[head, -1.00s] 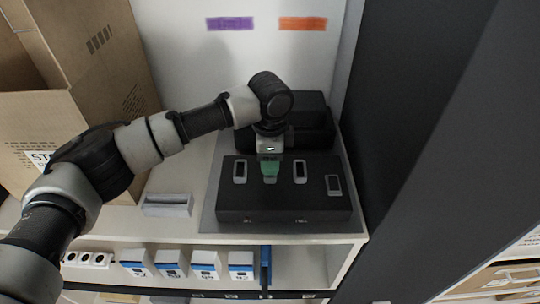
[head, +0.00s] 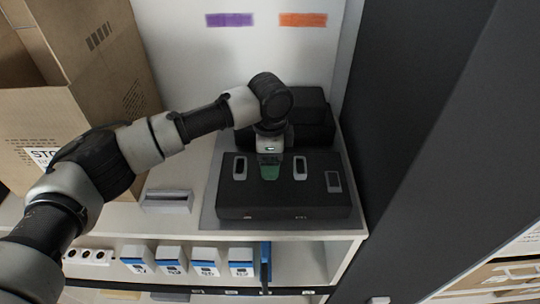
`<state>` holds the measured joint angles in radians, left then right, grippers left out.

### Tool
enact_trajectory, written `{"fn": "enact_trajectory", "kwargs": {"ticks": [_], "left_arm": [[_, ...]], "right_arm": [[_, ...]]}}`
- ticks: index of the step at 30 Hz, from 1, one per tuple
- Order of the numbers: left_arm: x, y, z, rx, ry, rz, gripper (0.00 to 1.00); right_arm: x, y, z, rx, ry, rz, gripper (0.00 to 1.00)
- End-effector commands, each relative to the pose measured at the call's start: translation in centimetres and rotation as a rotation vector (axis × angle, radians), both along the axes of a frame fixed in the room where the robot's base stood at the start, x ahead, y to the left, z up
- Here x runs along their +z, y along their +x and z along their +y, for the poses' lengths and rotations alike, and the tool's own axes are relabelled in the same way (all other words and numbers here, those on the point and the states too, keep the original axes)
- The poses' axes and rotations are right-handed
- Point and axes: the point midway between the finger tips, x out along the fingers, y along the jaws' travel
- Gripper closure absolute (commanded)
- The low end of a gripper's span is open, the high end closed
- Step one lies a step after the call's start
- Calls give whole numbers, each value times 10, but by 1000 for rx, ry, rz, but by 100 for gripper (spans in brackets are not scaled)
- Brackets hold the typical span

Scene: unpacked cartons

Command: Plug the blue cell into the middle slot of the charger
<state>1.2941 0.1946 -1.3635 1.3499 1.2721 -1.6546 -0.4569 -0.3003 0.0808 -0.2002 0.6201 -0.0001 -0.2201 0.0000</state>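The charger (head: 282,208) is a black box on a grey mat on the counter, with several light-framed slots in its top. No blue cell can be made out on it. A small dark-green block (head: 270,173) is at the slot position between the left slot (head: 239,167) and another slot (head: 300,168); it covers that place. My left gripper (head: 270,157) is directly above the green block, pointing down. Its fingertips are dark and small, so I cannot tell whether they grip the block. My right gripper is not in view.
A black case (head: 308,108) stands behind the charger. A grey holder (head: 167,201) lies to its left, and an open carton (head: 95,55) stands at the far left. White-and-blue boxes (head: 205,262) and a blue upright item (head: 265,262) are below. A dark panel (head: 430,120) bounds the right.

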Motion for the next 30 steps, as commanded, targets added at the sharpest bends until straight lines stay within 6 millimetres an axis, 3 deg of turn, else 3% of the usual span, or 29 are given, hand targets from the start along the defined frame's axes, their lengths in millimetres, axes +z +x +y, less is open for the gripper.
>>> {"fn": "enact_trajectory", "kwargs": {"ticks": [8, 21, 30], "left_arm": [[6, 0, 0, 0, 0, -1, 24], [86, 0, -1, -1, -2, -3, 24], [108, 0, 0, 0, 1, 0, 24]], "right_arm": [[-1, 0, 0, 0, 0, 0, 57], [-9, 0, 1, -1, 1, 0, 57], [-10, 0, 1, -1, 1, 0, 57]]}}
